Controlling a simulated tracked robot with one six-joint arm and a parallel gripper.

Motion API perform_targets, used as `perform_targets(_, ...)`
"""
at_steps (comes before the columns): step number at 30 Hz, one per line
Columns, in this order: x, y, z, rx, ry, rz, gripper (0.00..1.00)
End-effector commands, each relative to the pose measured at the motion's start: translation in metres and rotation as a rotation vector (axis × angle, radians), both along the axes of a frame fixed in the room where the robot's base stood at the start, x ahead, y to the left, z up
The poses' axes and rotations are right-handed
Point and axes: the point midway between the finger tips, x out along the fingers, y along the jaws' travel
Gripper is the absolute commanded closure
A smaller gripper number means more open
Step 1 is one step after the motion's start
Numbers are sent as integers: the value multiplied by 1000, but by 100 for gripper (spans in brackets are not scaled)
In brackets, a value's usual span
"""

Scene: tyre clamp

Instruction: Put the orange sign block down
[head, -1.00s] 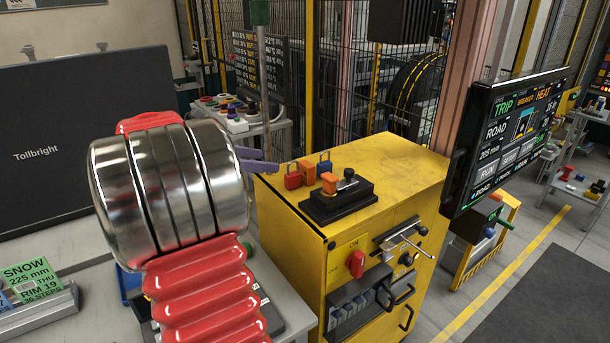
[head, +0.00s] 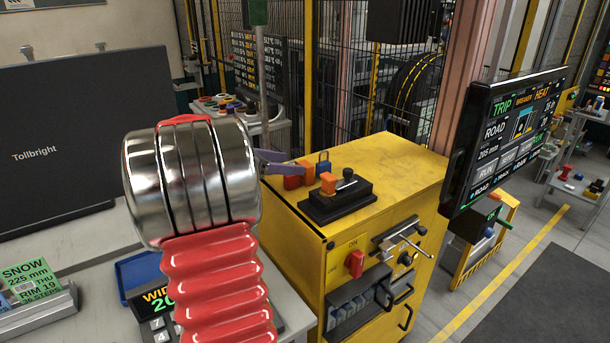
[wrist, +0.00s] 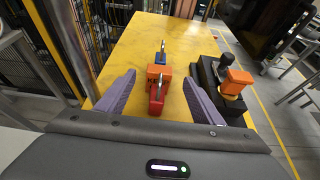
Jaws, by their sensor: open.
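An orange block (wrist: 160,72) stands on the yellow cabinet between a red padlock (wrist: 156,98) and a blue padlock (wrist: 160,58). In the head view the orange block (head: 307,179) is partly covered by my purple fingers. My gripper (wrist: 159,78) is open, with one finger on each side of the orange block and red padlock. Gaps show between the fingers and these things in the wrist view. A second orange piece (head: 328,183) sits on a black switch base to the right. I cannot tell whether any finger touches the cabinet top.
The black switch base (head: 338,204) with its dark knob stands just right of my right finger. The yellow cabinet top (head: 395,160) is clear toward the back and right. A monitor (head: 505,140) stands beyond the cabinet's right side.

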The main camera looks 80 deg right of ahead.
Motion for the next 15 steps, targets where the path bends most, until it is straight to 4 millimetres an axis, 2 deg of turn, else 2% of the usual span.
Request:
perform_targets(8,-5,-5,-3,1,1,-2,39)
perform_targets(15,-24,-27,-13,1,1,-4,39)
